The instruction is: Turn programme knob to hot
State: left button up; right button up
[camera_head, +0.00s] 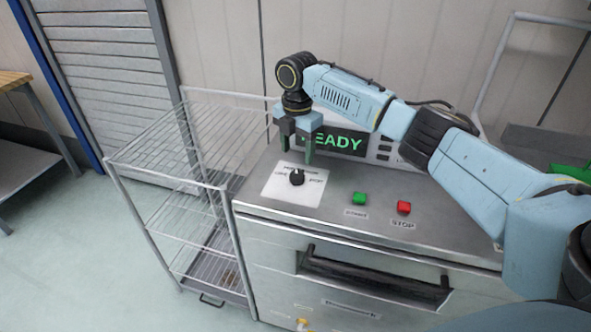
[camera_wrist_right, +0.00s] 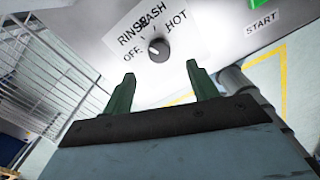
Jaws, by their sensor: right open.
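The programme knob (camera_head: 297,177) is a small black dial on a white label plate (camera_head: 281,189) on top of the steel machine. In the right wrist view the knob (camera_wrist_right: 158,48) is ringed by the words OFF, RINSE, WASH and HOT, with HOT on the right. A pale mark shows on the knob, but which word it points to is too small to tell surely. My right gripper (camera_head: 298,148) is open and empty, with its green fingers pointing down above and behind the knob, apart from it. In the wrist view the fingers (camera_wrist_right: 161,75) straddle the view below the knob.
A display (camera_head: 337,142) reading READY stands behind the gripper. A green button (camera_head: 359,198) and a red STOP button (camera_head: 404,207) sit right of the plate. A black handle (camera_head: 370,275) crosses the front. A wire rack (camera_head: 170,160) stands at left.

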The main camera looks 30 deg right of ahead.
aim_at(297, 174)
pick_arm(q)
jog(key=w, duration=0.4)
pick_arm(e)
notch_tip(297, 174, down, 7)
jog(key=shift+r, duration=0.1)
jog(key=shift+f, duration=0.25)
jog(key=shift+c, duration=0.7)
jog(key=c, duration=0.9)
jog(key=shift+o, duration=0.2)
jog(key=shift+r+m+p, duration=0.1)
jog(key=shift+m+p, duration=0.6)
jog(key=shift+p, duration=0.15)
jog(key=m+p, duration=0.4)
jog(key=shift+a+p, duration=0.1)
jog(key=shift+p, duration=0.2)
jog(key=shift+m+p, duration=0.7)
jog(key=shift+m, duration=0.2)
jog(key=m+p, duration=0.3)
jog(key=m, duration=0.2)
jog(key=shift+m, duration=0.3)
pick_arm(q)
notch_tip(297, 174, up, 13)
jog(key=s+p, duration=0.1)
jog(key=p, duration=0.1)
jog(key=shift+d+f, duration=0.15)
jog(key=shift+f, duration=0.05)
pick_arm(e)
jog(key=m, duration=0.5)
pick_arm(q)
jog(key=shift+s, duration=0.15)
